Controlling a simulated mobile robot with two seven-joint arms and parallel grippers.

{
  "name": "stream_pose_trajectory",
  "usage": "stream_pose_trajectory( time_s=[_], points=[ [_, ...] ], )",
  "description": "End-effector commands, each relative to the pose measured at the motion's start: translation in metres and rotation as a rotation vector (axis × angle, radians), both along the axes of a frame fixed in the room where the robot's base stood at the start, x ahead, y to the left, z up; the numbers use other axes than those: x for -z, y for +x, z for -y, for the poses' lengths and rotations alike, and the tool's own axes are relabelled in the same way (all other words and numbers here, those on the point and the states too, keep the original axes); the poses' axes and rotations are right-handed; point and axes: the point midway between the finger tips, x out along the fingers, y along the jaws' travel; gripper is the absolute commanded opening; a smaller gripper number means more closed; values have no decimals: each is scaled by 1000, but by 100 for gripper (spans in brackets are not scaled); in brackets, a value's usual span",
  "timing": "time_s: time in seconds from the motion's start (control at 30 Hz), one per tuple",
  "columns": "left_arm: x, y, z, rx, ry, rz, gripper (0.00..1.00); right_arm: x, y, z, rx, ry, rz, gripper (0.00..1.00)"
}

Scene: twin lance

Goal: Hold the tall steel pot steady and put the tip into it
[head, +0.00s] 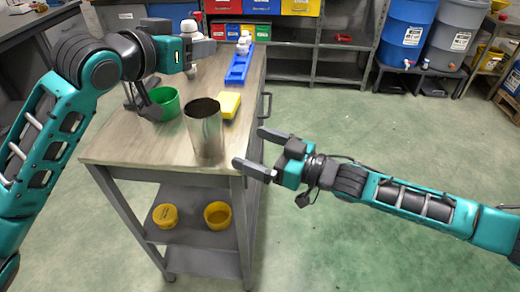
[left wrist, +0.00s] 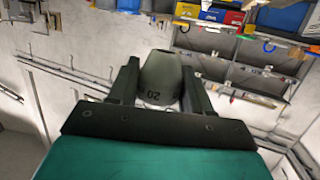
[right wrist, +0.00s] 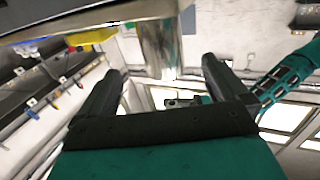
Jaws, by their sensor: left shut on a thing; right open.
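The tall steel pot (head: 205,132) stands upright near the front right corner of the workbench, open at the top. My right gripper (head: 260,152) is open just right of the pot, its fingers pointing toward it but apart from it. In the right wrist view the pot (right wrist: 161,48) shows ahead, beyond the fingers. My left gripper (head: 196,48) is above the bench, behind and higher than the pot. It is shut on a pale grey rounded piece marked "20" (left wrist: 160,78). I cannot tell whether this piece is the tip.
A green bowl (head: 165,101) is left of the pot, and a yellow block (head: 230,105) is behind it. A blue rack (head: 239,66) with white bottles stands at the back right. Yellow containers (head: 217,214) sit on the lower shelf. The floor right of the bench is clear.

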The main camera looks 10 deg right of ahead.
Motion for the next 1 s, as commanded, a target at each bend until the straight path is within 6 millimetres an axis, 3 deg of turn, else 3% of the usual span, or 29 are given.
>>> stream_pose_trajectory(
  time_s=[0.5,0.7,1.0],
  points=[
    [0,0,0,0,-1,1,8,-1,57,-70,-2,2,1,100],
    [0,0,0,0,-1,1,8,0,71,-85,-1,0,0,100],
    [0,0,0,0,-1,1,8,0,74,-88,0,-1,-1,100]
  ],
)
